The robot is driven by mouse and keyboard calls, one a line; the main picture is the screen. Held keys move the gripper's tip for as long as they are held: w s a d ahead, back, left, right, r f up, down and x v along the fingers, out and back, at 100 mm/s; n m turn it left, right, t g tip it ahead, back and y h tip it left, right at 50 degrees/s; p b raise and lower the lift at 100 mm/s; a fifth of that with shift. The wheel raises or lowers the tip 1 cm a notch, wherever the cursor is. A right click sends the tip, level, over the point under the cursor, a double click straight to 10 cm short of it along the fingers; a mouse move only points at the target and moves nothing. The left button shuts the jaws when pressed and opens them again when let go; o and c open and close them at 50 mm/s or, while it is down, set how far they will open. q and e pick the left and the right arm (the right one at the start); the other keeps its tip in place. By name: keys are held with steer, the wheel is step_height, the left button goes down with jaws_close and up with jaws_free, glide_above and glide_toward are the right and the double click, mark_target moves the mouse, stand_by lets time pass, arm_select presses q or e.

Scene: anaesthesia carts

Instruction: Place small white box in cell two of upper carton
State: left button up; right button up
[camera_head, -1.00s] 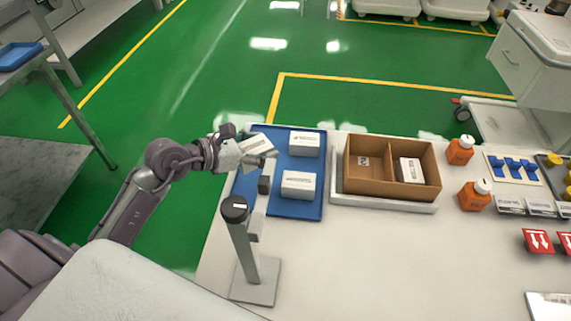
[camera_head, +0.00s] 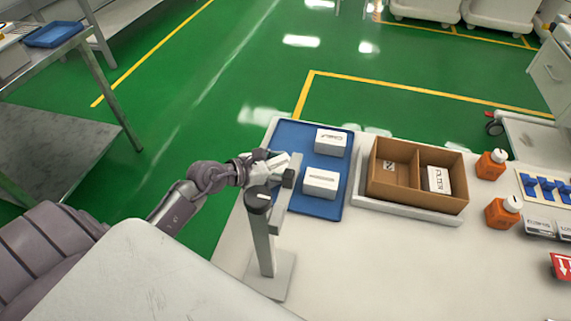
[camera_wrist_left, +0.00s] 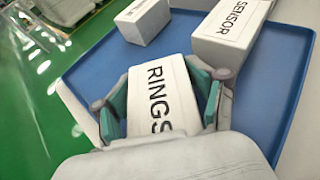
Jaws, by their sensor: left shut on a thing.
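My left gripper (camera_head: 272,167) is shut on a small white box, seen in the left wrist view (camera_wrist_left: 162,95) with "RINGS" readable on its face. The jaws (camera_wrist_left: 165,100) clasp its two sides. In the head view the held box is over the near-left part of the blue tray, partly hidden by the gripper and the stand. A brown carton (camera_head: 375,184) with two cells stands right of the tray. Its left cell holds no box and shows a small label (camera_head: 389,166). Its right cell holds a white box (camera_head: 438,179). My right gripper is out of view.
Two white boxes (camera_head: 331,141) (camera_head: 320,182) lie on the blue tray (camera_head: 335,209). A grey stand with a dark round top (camera_head: 258,200) rises close in front of my left gripper. Orange bottles (camera_head: 491,164) stand right of the carton.

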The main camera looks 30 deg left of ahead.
arm_select(q)
steer(key=shift+f, duration=0.1)
steer(key=o, duration=1.3)
